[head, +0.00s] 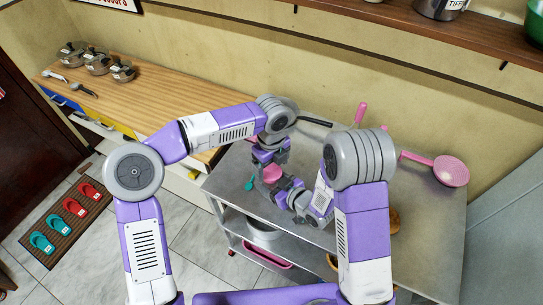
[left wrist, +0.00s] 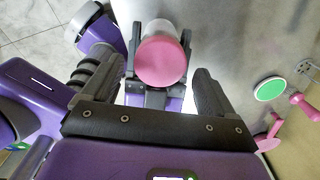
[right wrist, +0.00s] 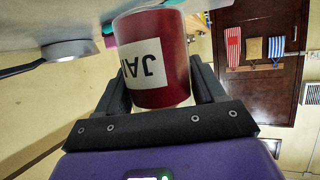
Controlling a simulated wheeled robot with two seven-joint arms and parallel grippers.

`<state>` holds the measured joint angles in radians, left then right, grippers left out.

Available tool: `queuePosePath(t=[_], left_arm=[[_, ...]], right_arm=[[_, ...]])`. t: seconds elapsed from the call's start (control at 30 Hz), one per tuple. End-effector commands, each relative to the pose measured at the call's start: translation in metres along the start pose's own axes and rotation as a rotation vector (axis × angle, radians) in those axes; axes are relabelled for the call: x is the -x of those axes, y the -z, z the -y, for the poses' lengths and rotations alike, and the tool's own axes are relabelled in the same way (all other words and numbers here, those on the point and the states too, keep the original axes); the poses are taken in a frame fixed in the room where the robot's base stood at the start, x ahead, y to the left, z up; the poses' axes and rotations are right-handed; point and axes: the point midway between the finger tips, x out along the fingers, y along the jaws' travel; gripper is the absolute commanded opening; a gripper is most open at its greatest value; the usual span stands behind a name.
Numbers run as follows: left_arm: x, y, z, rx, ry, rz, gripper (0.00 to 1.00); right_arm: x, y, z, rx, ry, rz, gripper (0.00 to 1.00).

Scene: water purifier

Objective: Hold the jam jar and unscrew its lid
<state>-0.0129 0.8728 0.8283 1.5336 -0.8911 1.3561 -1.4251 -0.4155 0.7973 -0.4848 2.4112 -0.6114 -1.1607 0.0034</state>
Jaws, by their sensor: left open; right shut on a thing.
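The jam jar (right wrist: 155,60) is dark red with a white label, and its lettering appears upside down in the right wrist view. My right gripper (right wrist: 158,90) is shut on the jar's body, with one finger on each side. The pink lid (left wrist: 161,60) faces my left wrist camera. It also shows in the head view (head: 272,173), just below my left gripper (head: 266,160). The left gripper is open, with its fingers (left wrist: 157,72) apart on both sides of the lid. The gap to the lid is visible on each side in the left wrist view.
The jar is over a grey metal table (head: 420,240). A pink strainer (head: 450,170) is at its right, and a dark-handled pan (head: 315,122) is behind the arms. A small teal item (head: 250,183) is left of the grippers. A wooden counter (head: 150,95) stands behind left.

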Motion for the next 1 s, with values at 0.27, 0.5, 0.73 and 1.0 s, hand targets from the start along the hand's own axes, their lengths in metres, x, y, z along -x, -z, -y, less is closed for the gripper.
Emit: queuePosePath(t=[0.27, 0.5, 0.73, 1.0], left_arm=[[-0.021, 0.000, 0.000, 0.001, 0.001, -0.001, 0.87], [-0.021, 0.000, 0.000, 0.001, 0.001, 0.000, 0.87], [-0.021, 0.000, 0.000, 0.001, 0.001, 0.000, 0.52], [-0.020, 0.001, 0.001, 0.032, 0.001, 0.001, 0.29]], right_arm=[[0.000, 0.001, 0.000, 0.000, 0.000, -0.002, 0.00], [0.000, 0.001, 0.000, 0.000, 0.000, -0.002, 0.00], [0.000, 0.001, 0.000, 0.000, 0.000, -0.002, 0.00], [0.000, 0.001, 0.000, 0.000, 0.000, -0.002, 0.00]])
